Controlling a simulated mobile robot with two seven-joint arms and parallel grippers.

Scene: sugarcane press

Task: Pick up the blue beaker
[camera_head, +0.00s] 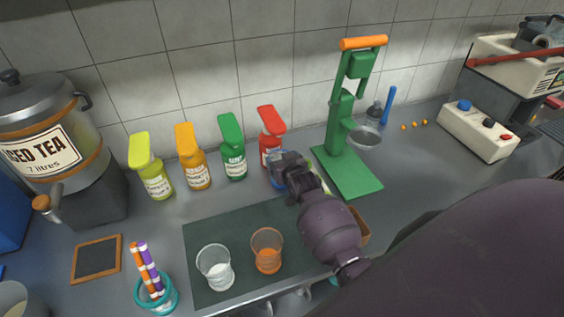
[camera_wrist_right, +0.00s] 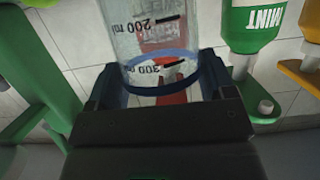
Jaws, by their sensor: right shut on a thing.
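The blue beaker is clear with black volume marks and a blue rim; in the right wrist view its rim (camera_wrist_right: 160,91) lies between the fingers. My right gripper (camera_wrist_right: 158,78) is shut on the beaker, one finger on each side. In the head view, my right gripper (camera_head: 285,163) is at the back edge of the dark mat, in front of the red bottle, and hides most of the beaker. A little blue shows beside it. I cannot tell whether the beaker touches the counter. My left gripper is not in view.
Syrup bottles, among them the green mint bottle (camera_head: 232,148) and red bottle (camera_head: 270,135), stand along the wall. A green press (camera_head: 345,150) stands right of my gripper. A clear beaker (camera_head: 215,267) and an orange one (camera_head: 267,251) stand on the dark mat (camera_head: 215,235).

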